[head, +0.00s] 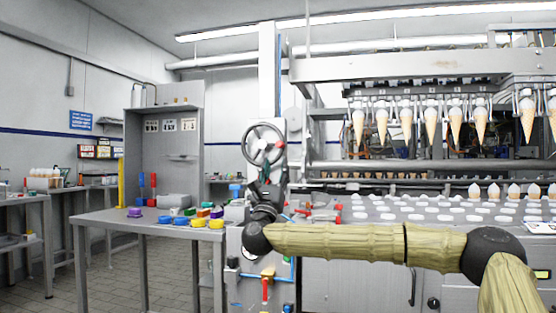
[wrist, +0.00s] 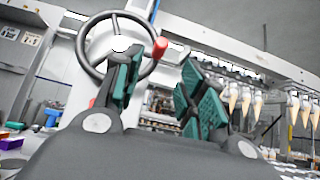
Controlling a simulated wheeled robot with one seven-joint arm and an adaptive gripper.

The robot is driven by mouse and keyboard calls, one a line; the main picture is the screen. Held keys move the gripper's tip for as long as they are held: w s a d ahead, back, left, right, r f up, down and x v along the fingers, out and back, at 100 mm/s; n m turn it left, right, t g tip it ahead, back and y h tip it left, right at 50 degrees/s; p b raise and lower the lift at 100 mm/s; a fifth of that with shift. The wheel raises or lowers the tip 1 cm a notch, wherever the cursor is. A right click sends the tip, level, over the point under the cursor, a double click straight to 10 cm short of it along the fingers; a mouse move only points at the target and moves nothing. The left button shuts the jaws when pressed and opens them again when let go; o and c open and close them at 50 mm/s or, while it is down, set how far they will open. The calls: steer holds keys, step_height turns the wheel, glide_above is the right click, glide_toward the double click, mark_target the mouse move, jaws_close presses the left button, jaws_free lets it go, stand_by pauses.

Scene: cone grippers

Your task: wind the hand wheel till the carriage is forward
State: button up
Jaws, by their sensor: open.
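The hand wheel (head: 264,144) is a dark ring with spokes on a pale upright post, in the middle of the head view. Its red handle (head: 281,144) sticks out at the wheel's right side. In the wrist view the wheel (wrist: 83,50) is at the upper left, and the red handle (wrist: 159,47) shows between my two fingers, beyond them. My gripper (wrist: 160,95) is open and empty, with green pads apart. In the head view my gripper (head: 268,188) is just below the wheel. The carriage appears to be the overhead bar (head: 420,93) with hanging cones.
A steel table (head: 100,217) with coloured parts stands left of my gripper. The machine bed (head: 440,212) with white pockets and several upright cones lies to the right. A horizontal rail (head: 410,165) crosses above it. The space between gripper and handle looks clear.

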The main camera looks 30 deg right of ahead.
steer(key=shift+v, duration=1.25)
steer(key=shift+c, duration=0.2)
